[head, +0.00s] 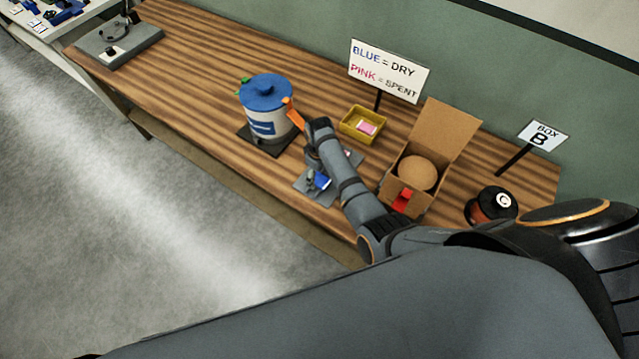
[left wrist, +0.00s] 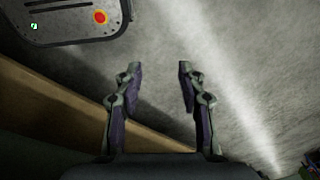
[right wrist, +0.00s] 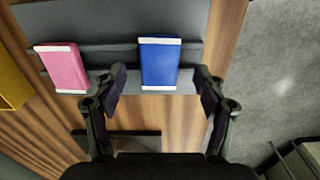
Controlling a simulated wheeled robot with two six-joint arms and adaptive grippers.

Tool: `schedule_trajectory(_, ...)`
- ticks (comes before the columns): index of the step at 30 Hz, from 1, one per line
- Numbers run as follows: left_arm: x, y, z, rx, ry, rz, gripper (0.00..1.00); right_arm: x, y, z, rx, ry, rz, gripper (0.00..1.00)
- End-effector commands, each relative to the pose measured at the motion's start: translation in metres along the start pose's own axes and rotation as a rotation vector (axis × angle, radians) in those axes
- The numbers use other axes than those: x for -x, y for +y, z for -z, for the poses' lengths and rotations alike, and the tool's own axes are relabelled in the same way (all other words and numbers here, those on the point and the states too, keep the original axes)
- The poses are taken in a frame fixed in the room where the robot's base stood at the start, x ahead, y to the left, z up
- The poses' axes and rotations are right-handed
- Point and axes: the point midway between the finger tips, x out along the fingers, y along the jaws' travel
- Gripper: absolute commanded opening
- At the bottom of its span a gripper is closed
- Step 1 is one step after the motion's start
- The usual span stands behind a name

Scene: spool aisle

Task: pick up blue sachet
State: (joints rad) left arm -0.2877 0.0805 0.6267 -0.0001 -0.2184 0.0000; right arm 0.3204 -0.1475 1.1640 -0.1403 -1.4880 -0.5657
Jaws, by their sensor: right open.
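The blue sachet (right wrist: 160,62), with white end bands, lies on a grey stand (right wrist: 111,56) in the right wrist view. It also shows in the head view (head: 323,180), close by my right gripper. My right gripper (right wrist: 160,80) is open, its fingertips either side of the sachet's near end; I cannot tell whether they touch it. A pink sachet (right wrist: 62,68) lies on the same stand to the left of the blue one. My left gripper (left wrist: 159,68) is open and empty above the floor.
A yellow bin (head: 346,127) holding a pink sachet stands behind the stand. An open cardboard box (head: 440,135) with a round spool is right of it. A white canister with a blue lid (head: 264,95) stands left. A sign (head: 390,70) reads blue dry, pink spent.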

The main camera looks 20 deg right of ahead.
Motion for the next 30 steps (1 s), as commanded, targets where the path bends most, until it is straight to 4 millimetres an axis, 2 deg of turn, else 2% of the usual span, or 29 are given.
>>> schedule_trajectory(1,-0.019,0.002,-0.011,-0.001,-0.012,0.000,0.40,-0.019,0.000,0.000,0.000,0.000,0.000,0.72)
schedule_trajectory(3,-0.026,0.002,-0.021,-0.001,-0.027,-0.001,0.40,-0.024,0.000,0.000,0.000,0.001,0.000,0.72)
schedule_trajectory(6,-0.025,0.003,-0.029,-0.001,-0.039,-0.001,0.40,-0.022,0.000,0.000,0.000,0.001,-0.001,0.72)
schedule_trajectory(11,-0.023,0.002,-0.025,-0.001,-0.033,-0.001,0.40,-0.020,0.000,0.000,0.000,0.000,0.000,0.70)
schedule_trajectory(16,-0.023,0.002,-0.015,-0.001,-0.018,-0.001,0.40,-0.020,0.000,0.000,0.000,0.000,0.000,0.47)
schedule_trajectory(22,-0.023,0.002,-0.013,-0.001,-0.015,-0.001,0.40,-0.020,0.000,0.000,0.000,0.000,0.000,0.20)
schedule_trajectory(30,-0.022,0.002,-0.015,-0.001,-0.017,-0.001,0.40,-0.019,0.000,0.000,0.000,-0.001,0.001,0.18)
